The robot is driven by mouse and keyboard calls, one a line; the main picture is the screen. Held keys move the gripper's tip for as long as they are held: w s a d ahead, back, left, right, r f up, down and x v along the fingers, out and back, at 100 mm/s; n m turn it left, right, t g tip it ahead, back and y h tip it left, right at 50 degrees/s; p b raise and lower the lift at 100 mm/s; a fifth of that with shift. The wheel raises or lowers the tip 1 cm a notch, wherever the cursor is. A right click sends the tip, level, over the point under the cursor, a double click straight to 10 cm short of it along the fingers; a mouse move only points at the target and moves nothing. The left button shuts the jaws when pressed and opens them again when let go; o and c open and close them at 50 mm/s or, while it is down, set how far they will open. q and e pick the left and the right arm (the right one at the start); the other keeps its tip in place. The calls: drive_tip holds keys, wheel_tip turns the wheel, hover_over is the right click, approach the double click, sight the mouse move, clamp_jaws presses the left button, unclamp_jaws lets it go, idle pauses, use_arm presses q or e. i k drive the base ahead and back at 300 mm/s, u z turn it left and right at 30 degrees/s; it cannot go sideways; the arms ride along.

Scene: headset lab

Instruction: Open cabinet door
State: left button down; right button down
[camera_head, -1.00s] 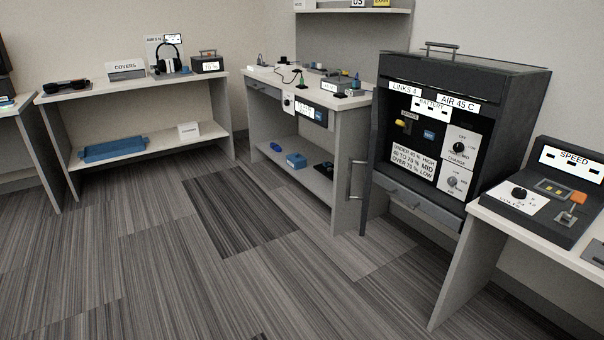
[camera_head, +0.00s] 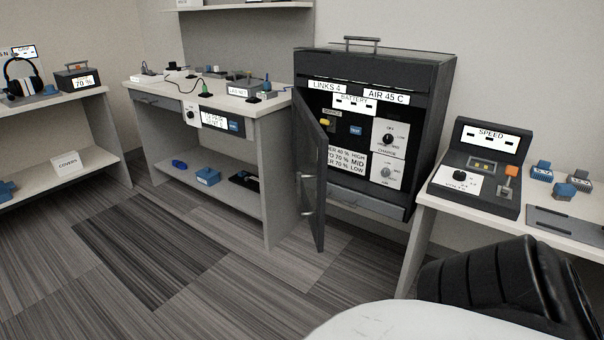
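The dark cabinet (camera_head: 432,90) stands right of centre, its front showing a panel with knobs, sockets and labels. Its grey door (camera_head: 318,150) is attached at the left side and stands partly open, swung out toward me. A metal bar handle (camera_head: 308,190) is on the door. The door hides the left edge of the cabinet's inside. Neither of my grippers is in view, and nothing is seen touching the door or handle.
A workbench (camera_head: 268,105) with several small devices stands left of the door. A side bench (camera_head: 560,228) with a speed control box (camera_head: 480,165) is at right. A black ribbed form and white rounded surface fill the lower right. Carpet in front of the door is clear.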

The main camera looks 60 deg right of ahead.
sight(317, 225)
drive_tip(key=z, duration=0.6)
drive_tip(key=i, duration=0.85)
drive_tip(key=z, duration=1)
